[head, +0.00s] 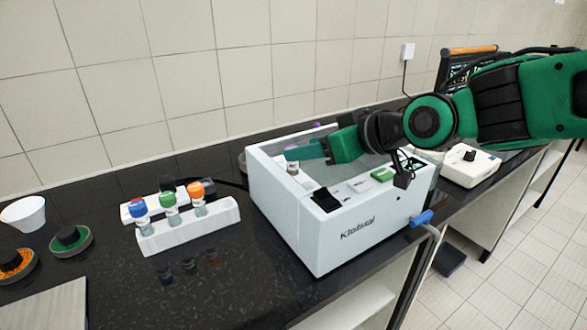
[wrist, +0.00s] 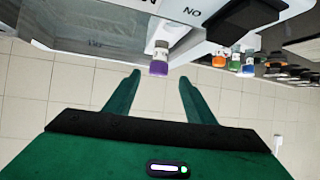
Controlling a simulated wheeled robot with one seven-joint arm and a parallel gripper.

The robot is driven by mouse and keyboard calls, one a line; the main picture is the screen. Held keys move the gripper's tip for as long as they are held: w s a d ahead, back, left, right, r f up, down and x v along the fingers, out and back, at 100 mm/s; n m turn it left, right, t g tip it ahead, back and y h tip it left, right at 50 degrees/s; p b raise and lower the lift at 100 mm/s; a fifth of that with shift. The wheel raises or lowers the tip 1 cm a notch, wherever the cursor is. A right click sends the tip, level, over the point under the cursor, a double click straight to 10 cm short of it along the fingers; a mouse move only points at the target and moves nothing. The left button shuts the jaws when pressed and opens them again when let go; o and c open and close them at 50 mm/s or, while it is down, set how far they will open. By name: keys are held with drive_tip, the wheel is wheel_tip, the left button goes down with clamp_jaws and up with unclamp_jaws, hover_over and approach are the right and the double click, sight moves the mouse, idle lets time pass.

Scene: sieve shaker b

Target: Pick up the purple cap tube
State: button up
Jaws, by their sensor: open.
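The purple cap tube (wrist: 159,66) shows in the wrist view, purple cap toward me, with a pale label behind the cap. My gripper (wrist: 160,77) is open and empty. The tube's cap lies between the lines of its two fingers, near the tips, and does not appear touched. In the head view my gripper (head: 306,151) reaches over the machine's open top.
The white machine (head: 345,236) has raised walls and a blue side knob (head: 422,218). A white rack (head: 190,234) at left holds tubes with blue, green and orange caps. A small white device (head: 470,170) stands at right. The tiled wall closes off the back.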

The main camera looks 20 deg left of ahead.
sight(292, 172)
drive_tip(key=shift+x, duration=0.75)
drive_tip(key=shift+w+x, duration=0.25)
drive_tip(key=shift+x, duration=2.2)
drive_tip(key=shift+d+r, duration=0.1)
drive_tip(key=shift+d, duration=0.05)
drive_tip(key=c, duration=1.2)
